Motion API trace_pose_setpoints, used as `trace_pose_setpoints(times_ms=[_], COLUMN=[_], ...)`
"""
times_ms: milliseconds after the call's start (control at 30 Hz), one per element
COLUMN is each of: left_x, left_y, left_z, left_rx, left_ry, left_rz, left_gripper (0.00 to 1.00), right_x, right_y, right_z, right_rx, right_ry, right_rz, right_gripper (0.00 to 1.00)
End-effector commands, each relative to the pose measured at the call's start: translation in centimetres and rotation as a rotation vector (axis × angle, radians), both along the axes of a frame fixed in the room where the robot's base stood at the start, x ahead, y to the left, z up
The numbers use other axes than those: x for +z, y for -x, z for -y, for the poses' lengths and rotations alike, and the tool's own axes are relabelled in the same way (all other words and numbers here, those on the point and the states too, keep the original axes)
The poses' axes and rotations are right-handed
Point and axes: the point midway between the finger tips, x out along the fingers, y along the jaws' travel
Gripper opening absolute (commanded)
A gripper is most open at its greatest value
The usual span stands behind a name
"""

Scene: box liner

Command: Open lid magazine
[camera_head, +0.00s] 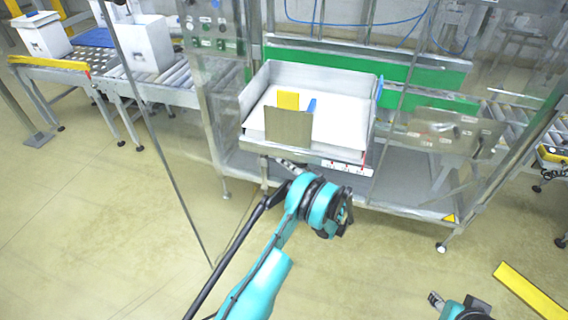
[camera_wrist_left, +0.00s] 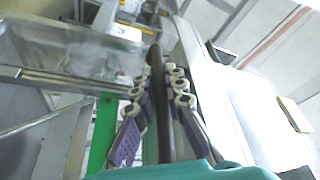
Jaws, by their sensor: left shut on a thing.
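The magazine (camera_head: 255,90) is a white open-topped bin on the metal machine frame, in the middle of the head view. A clear panel with a thin dark edge (camera_head: 160,150), which looks like the lid, spans the left of that view. A long black bar (camera_head: 222,262) runs up to my left gripper (camera_head: 284,180), low in front of the magazine. In the left wrist view the left gripper's fingers (camera_wrist_left: 160,110) are closed on both sides of the dark bar (camera_wrist_left: 156,65). My right gripper (camera_head: 436,300) is at the bottom right; its fingers are too small to read.
Roller conveyors (camera_head: 180,95) with white boxes (camera_head: 145,45) stand at the back left. More rollers (camera_head: 505,115) are at the right. A yellow floor strip (camera_head: 530,290) lies at the lower right. The floor in front is mostly clear.

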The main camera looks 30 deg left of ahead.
Motion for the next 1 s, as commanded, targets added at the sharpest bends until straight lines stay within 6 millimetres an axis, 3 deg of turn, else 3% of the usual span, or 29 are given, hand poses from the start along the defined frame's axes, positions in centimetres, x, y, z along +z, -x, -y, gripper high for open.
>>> trace_pose_setpoints(times_ms=[400,433,767,867,1000], left_x=[0.1,0.1,0.0,-0.1,-0.7], left_y=[0.0,0.0,0.0,0.0,0.2], left_z=[0.0,0.0,0.2,1.0,3.5], left_rx=[-0.001,-0.001,-0.001,-0.003,-0.006], left_ry=[-0.002,-0.002,-0.002,-0.002,-0.001], left_rz=[0.000,0.000,0.000,-0.001,0.000], left_gripper=[0.00,0.19,0.20,0.20,0.20], right_x=[0.0,0.0,0.0,0.0,0.0], right_y=[0.0,0.0,0.0,0.0,0.0], right_z=[0.0,0.0,0.0,0.0,0.0], right_rx=[0.000,0.000,0.000,0.000,0.000], right_ry=[0.000,0.000,0.000,0.000,0.000], right_rz=[0.000,0.000,0.000,0.000,0.000], right_gripper=[0.40,0.40,0.40,0.40,0.40])
